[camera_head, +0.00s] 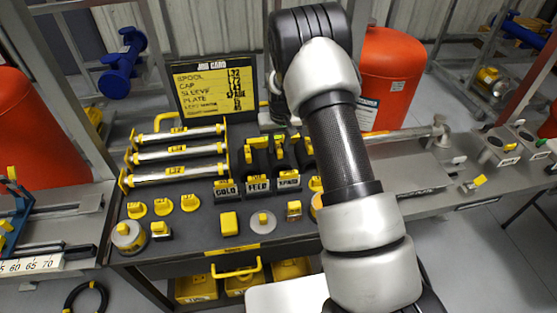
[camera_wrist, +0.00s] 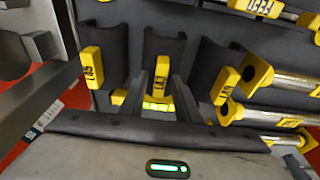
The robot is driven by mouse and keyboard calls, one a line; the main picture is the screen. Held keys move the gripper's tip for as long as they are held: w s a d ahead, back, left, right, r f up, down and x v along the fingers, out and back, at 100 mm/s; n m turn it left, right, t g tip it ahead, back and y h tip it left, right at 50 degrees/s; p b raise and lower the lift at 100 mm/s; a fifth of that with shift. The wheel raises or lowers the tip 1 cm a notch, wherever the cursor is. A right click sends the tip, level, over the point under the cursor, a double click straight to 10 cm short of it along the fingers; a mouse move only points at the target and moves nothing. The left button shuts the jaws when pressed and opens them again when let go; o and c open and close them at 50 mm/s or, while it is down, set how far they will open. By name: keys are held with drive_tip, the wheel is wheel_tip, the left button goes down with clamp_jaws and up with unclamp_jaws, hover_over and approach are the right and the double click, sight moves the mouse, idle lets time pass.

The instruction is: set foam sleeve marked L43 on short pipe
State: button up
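Three dark foam sleeves stand side by side in the wrist view: a left one (camera_wrist: 97,38), a middle one (camera_wrist: 163,45) and a right one (camera_wrist: 212,62). Each has a yellow tag; I cannot read which is L43. My gripper (camera_wrist: 161,88) is at the middle sleeve, its fingers either side of that sleeve's yellow tag. Whether they touch or grip it is unclear. In the head view the sleeves (camera_head: 257,158) stand behind small label plates, and my arm hides my gripper. Short silver pipes (camera_head: 180,153) lie on a yellow-ended rack to the left, the front one tagged L32.
A job card (camera_head: 214,88) stands behind the sleeves. Yellow caps (camera_head: 163,207), a yellow block (camera_head: 229,223) and a round grey plate (camera_head: 262,222) lie on the front of the dark bench. Red tanks (camera_head: 391,75) stand behind. Yellow bins (camera_head: 196,289) are below.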

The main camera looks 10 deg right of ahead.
drive_tip(key=shift+c, duration=0.2)
clamp_jaws()
drive_tip(key=shift+r+p, duration=1.5)
drive_tip(key=shift+r, duration=2.05)
